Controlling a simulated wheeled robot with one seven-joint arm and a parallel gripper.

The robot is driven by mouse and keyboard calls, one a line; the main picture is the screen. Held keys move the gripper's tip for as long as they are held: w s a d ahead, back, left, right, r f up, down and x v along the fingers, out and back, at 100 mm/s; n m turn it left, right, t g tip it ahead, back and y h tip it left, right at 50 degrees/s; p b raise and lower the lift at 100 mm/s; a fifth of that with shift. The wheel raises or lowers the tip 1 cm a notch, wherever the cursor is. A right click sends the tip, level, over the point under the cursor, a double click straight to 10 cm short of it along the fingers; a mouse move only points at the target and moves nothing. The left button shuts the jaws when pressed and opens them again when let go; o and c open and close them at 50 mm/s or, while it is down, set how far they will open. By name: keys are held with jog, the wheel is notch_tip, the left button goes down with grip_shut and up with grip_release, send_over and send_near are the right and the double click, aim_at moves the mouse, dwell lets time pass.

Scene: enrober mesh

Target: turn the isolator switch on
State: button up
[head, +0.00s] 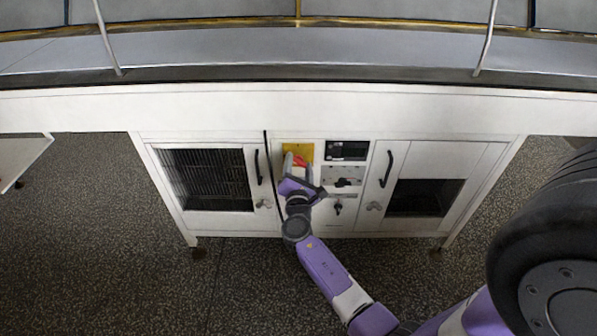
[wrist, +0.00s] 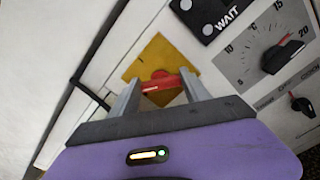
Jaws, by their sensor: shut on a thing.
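The isolator switch is a red handle (wrist: 162,87) on a yellow square plate (wrist: 157,58), set in the white cabinet front. In the head view the red handle (head: 299,162) shows small against the yellow plate (head: 298,149), partly hidden by my gripper. My gripper (wrist: 163,91) is in front of the plate with its two grey fingers on either end of the red handle, shut on it. In the wrist view the handle lies across the picture, nearly level, while the plate looks tilted. In the head view my gripper (head: 298,170) reaches the plate from below.
Right of the switch are a dark display panel (head: 347,150), a dial (wrist: 284,53) with a red pointer and a smaller black knob (wrist: 302,104). Cabinet doors with black handles (head: 258,167) flank the panel. A white beam (head: 300,112) runs above.

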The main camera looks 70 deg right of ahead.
jog(key=m+b, duration=0.3)
jog(key=m, duration=0.1)
jog(key=m+b, duration=0.2)
jog(key=shift+f+m+b, duration=0.3)
jog(key=shift+f+b, duration=0.05)
jog(key=shift+f, duration=0.05)
jog(key=shift+s+r+m+b, duration=0.1)
jog(key=shift+m+b, duration=1.75)
jog(key=shift+m, duration=0.35)
jog(key=o, duration=1.4)
jog(key=v, duration=0.7)
jog(key=shift+s+a, duration=0.15)
jog(key=shift+a, duration=0.25)
